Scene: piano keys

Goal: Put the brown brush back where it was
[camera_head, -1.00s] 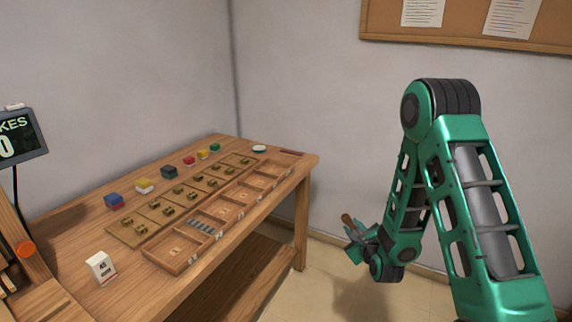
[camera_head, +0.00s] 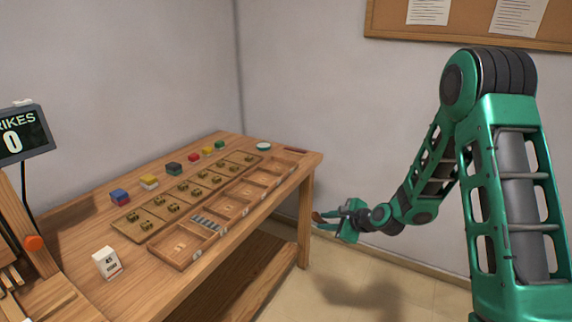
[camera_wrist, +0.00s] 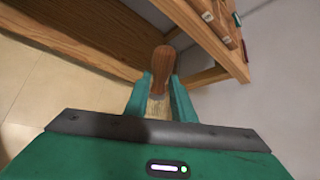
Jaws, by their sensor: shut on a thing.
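The brown brush (camera_wrist: 163,64) is between the two fingers of my gripper (camera_wrist: 161,100) in the wrist view. Its rounded brown handle points away from the palm, and pale bristles show nearer the palm. In the head view my gripper (camera_head: 328,220) is shut on the brush (camera_head: 317,217), off the right end of the wooden table (camera_head: 215,272), in front of the table leg and apart from it. The brush is small there and partly hidden by the fingers.
A wooden tray of compartments (camera_head: 172,262) runs along the table's front edge, with a board of brass-coloured pieces (camera_head: 140,222) behind it. Several coloured blocks (camera_head: 120,196) line the back. A round dish (camera_head: 263,146) sits at the far end.

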